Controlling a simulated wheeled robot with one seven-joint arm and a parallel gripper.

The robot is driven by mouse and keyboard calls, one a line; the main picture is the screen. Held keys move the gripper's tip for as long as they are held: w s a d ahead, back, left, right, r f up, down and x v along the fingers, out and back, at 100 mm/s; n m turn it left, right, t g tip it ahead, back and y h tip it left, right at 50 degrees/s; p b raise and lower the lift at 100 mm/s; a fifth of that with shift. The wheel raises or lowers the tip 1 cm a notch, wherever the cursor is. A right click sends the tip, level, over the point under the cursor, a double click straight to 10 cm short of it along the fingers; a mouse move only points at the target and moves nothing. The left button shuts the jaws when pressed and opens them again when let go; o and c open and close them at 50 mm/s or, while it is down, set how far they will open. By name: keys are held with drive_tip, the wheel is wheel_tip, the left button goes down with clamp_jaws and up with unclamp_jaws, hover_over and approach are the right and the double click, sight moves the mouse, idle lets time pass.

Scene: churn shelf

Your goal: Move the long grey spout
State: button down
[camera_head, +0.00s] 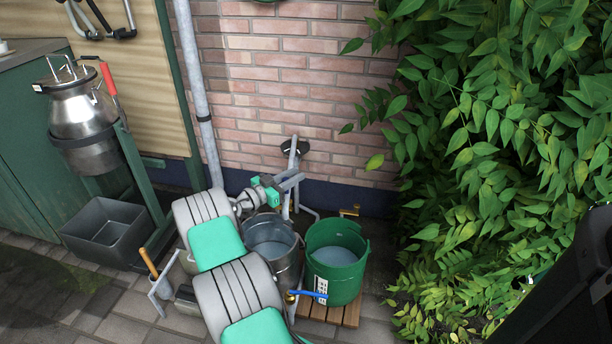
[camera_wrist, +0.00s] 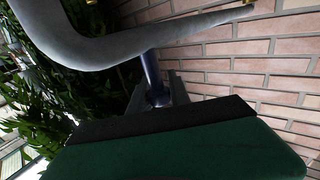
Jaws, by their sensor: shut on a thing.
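The long grey spout (camera_head: 293,158) stands at the brick wall in the head view, partly hidden behind my gripper (camera_head: 292,182). In the wrist view the spout (camera_wrist: 75,42) is a thick grey bent pipe crossing the top, close to the camera. My gripper (camera_wrist: 158,92) is shut around a short dark blue post that appears to join the spout's underside; the exact contact is in shadow. A metal bucket (camera_head: 272,240) and a green bucket (camera_head: 337,262), both holding liquid, stand below and in front of the wall.
A wooden slatted stand (camera_head: 350,313) carries the green bucket. A blue-handled tap (camera_head: 308,295) and a brass tap (camera_head: 350,211) are close by. A vertical grey pipe (camera_head: 192,80) runs up the wall. Leaves (camera_head: 490,130) fill the right. A metal churn (camera_head: 83,120) stands left.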

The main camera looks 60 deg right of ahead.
drive_tip(key=shift+w+a, duration=0.1)
drive_tip(key=shift+w, duration=0.15)
drive_tip(key=c, duration=1.5)
unclamp_jaws()
drive_tip(key=shift+w, duration=0.15)
drive_tip(key=shift+o, duration=1.3)
